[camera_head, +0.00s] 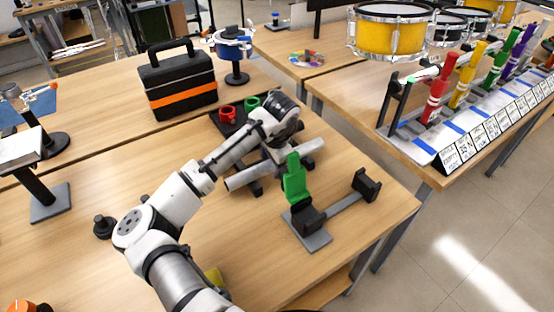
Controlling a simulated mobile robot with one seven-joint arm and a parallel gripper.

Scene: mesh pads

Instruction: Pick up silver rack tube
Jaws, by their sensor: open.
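A silver tube (241,179) lies level across a low black rack (257,189) on the wooden table. Its left end and its right end (308,148) both show. The middle of the tube is hidden behind my wrist and gripper. My gripper (274,157) points down over the middle of the tube. It is open, but its fingertips are mostly hidden, and I cannot tell whether they touch the tube or stand around it.
A green clamp-like piece (294,183) stands on a grey and black stand (312,232) just right of the tube. A dark tray (232,124) with a red mug (228,113) and a green mug (252,102) lies behind. A black toolbox (178,84) stands farther back. The table's front-left is mostly clear.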

